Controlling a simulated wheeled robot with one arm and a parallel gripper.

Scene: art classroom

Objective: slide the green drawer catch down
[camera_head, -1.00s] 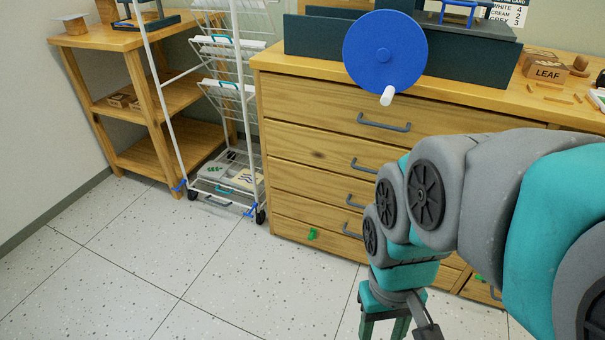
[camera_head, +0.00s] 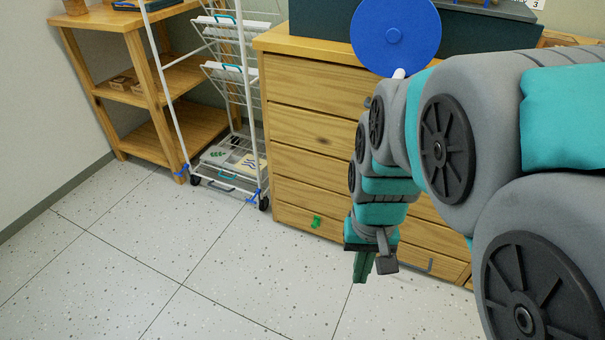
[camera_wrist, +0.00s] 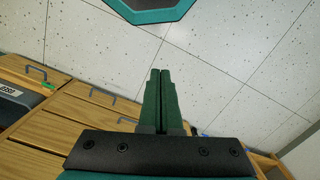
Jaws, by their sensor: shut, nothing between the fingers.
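The green drawer catch (camera_head: 316,221) is a small green piece at the left end of the bottom drawer of a wooden drawer cabinet (camera_head: 300,135). My gripper (camera_head: 361,278) points down in front of the cabinet, right of this catch in the picture and apart from it. Its fingers are together and empty, as the wrist view (camera_wrist: 162,73) also shows. In the wrist view a small green piece (camera_wrist: 47,86) shows on the wooden front at the left; I cannot tell whether it is this catch. My arm hides the cabinet's right part.
A blue disc (camera_head: 395,36) with a white knob stands out above the cabinet's front edge. A white wire rack on wheels (camera_head: 228,185) stands close left of the cabinet, beside a wooden shelf (camera_head: 165,145). The tiled floor (camera_head: 215,270) in front is clear.

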